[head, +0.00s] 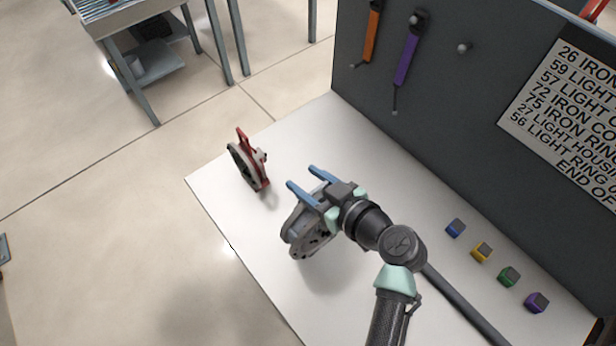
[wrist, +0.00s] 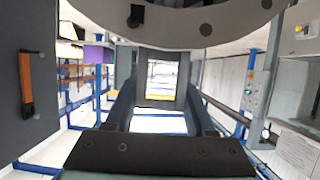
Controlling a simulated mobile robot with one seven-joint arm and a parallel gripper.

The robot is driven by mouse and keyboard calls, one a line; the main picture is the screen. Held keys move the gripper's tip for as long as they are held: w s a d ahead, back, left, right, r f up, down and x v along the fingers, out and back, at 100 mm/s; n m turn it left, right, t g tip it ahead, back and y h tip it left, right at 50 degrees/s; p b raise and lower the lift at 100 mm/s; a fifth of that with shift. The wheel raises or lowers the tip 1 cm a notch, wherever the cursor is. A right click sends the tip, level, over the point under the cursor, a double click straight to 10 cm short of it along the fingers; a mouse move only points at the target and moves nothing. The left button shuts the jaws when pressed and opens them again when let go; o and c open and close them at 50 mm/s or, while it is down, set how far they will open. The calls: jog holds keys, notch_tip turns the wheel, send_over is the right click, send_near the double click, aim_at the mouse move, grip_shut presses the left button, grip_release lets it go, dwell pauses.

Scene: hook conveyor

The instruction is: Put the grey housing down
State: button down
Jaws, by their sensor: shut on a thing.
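The grey housing (head: 306,232) is a thick dark grey disc-like part with holes, held above the white table (head: 222,196) in the head view. My gripper (head: 302,178) has blue fingers pointing up and left. It is shut on the housing, which hangs beside and below the fingers, partly covered by them and by my wrist. The exact contact is hidden. In the wrist view a curved grey rim of the housing (wrist: 190,30) crosses the top, beyond my gripper's dark fingers (wrist: 160,100).
A red and grey part (head: 250,165) stands on the table left of my gripper. Small blue (head: 456,228), yellow (head: 481,252), green (head: 508,276) and purple (head: 536,302) blocks line the right side. A dark panel (head: 450,110) with hanging tools rises behind. The table's front strip is clear.

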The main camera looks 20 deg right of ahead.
jog(key=shift+f+b, duration=0.1)
jog(key=shift+b, duration=0.2)
jog(key=shift+c, duration=1.2)
grip_release()
